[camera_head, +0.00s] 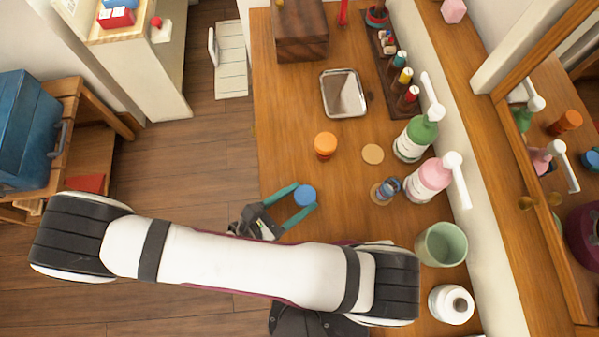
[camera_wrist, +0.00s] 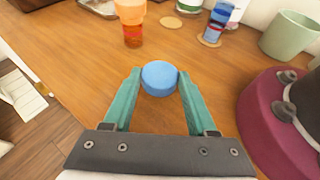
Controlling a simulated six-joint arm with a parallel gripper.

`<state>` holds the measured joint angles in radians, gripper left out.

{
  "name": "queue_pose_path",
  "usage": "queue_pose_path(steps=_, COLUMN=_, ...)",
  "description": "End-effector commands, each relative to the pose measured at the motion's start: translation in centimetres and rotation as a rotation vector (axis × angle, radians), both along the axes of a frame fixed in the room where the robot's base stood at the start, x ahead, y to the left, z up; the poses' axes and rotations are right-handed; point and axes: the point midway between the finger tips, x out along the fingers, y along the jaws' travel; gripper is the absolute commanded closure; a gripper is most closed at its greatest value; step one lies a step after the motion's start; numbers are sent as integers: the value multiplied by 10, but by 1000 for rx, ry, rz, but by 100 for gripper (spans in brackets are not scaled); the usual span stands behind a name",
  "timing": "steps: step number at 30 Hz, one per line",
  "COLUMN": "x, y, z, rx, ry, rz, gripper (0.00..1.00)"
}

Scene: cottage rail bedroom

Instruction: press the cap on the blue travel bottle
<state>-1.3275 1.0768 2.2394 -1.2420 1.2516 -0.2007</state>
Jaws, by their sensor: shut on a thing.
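My gripper (camera_head: 304,197) is shut on a round blue cap (camera_head: 305,195). In the wrist view the blue cap (camera_wrist: 160,78) sits between the two teal fingertips. The cap is over the wooden table, near its left edge; its height above the wood is hard to tell. The blue travel bottle (camera_head: 391,184) stands uncapped on a round cork coaster (camera_head: 376,194), to the right of my gripper. In the wrist view the blue bottle (camera_wrist: 218,20) stands upright, farther off and right of the cap.
An orange-capped bottle (camera_head: 325,145) stands beyond my gripper. An empty cork coaster (camera_head: 373,154) lies near the blue bottle. Green (camera_head: 415,138) and pink (camera_head: 429,179) pump bottles and a green cup (camera_head: 441,244) line the right side. A metal tray (camera_head: 326,98) lies farther back. The wood between cap and bottle is clear.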

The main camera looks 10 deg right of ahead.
Motion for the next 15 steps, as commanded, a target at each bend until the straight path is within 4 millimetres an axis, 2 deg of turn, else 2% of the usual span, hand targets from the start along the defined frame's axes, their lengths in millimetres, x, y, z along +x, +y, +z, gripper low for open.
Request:
queue_pose_path(steps=6, x=0, y=1, z=56, rx=6, ry=-4, rz=0, gripper=93)
queue_pose_path(steps=10, x=2, y=-3, z=78, rx=3, ry=-2, rz=-21, gripper=93)
queue_pose_path(steps=13, x=11, y=-20, z=87, rx=2, ry=-2, rz=-131, gripper=93)
queue_pose_path(steps=15, x=19, y=-42, z=90, rx=2, ry=-4, rz=-266, gripper=93)
